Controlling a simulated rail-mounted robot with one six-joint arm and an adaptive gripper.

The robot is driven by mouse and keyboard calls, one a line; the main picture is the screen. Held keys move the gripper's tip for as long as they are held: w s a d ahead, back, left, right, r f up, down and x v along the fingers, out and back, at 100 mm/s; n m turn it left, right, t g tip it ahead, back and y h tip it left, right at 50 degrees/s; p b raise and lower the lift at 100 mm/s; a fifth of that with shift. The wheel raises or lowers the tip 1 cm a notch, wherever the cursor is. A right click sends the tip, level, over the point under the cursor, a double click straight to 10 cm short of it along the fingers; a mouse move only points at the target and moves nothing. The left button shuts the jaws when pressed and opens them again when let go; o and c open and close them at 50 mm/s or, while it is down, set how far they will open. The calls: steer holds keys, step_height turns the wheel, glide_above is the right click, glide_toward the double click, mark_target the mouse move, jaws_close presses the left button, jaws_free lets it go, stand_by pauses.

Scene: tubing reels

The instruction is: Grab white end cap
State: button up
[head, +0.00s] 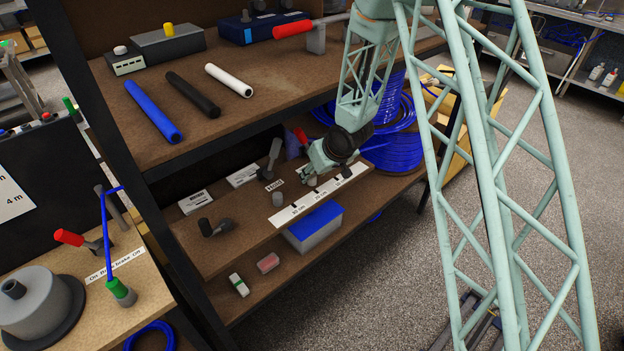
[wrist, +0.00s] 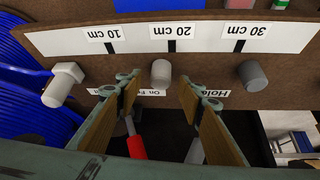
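A small off-white cylindrical end cap (wrist: 161,72) stands by the 20 cm mark of the white ruler strip (wrist: 208,37) in the wrist view. My gripper (wrist: 158,87) is open, with one fingertip on each side of the cap and visible gaps; nothing is held. A grey cap (wrist: 252,76) stands to the right near the 30 cm mark. A pale fitting with a hexagonal head (wrist: 63,84) lies to the left. In the head view my gripper (head: 313,172) is low over the middle shelf, beside the ruler; the off-white cap is hard to make out there.
The grey cap (head: 278,198) also shows in the head view. A dark elbow fitting (head: 215,227) lies left on the same shelf. Blue tubing coils (head: 393,150) lie at the right. The upper shelf (head: 255,65) overhangs at the back. A blue-lidded box (head: 315,228) is below.

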steer(key=shift+x, duration=1.25)
steer(key=c, duration=0.9)
